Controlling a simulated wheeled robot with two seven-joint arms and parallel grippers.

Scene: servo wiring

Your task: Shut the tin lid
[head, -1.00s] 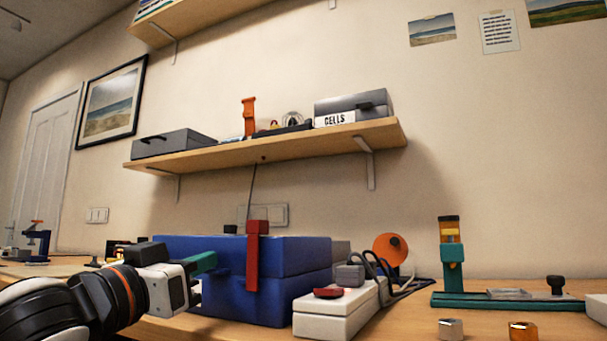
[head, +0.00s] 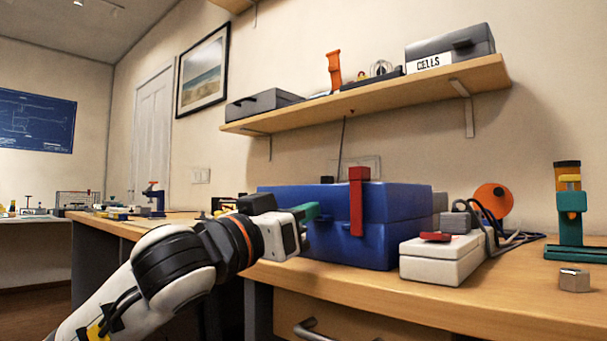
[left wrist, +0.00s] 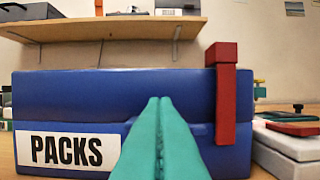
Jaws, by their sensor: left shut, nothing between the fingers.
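A blue tin (head: 400,240) stands on the bench, with a seam between its upper and lower halves. The lid looks down along that seam. In the left wrist view the tin (left wrist: 60,93) carries a white PACKS label (left wrist: 67,150). A red upright strap (head: 357,202) runs down its front and shows right of the fingers in the left wrist view (left wrist: 225,95). My left gripper (head: 312,211) is shut and empty, its teal fingertips (left wrist: 160,102) in front of the tin's front face, left of the strap. I cannot tell whether they touch it. My right gripper is out of view.
A white box (head: 438,262) with a red piece on top and grey cables stands right of the tin. A teal stand (head: 570,230) and a metal nut (head: 574,280) are farther right. A shelf (head: 365,97) above holds a grey CELLS tin (head: 440,52) and another grey box (head: 262,105).

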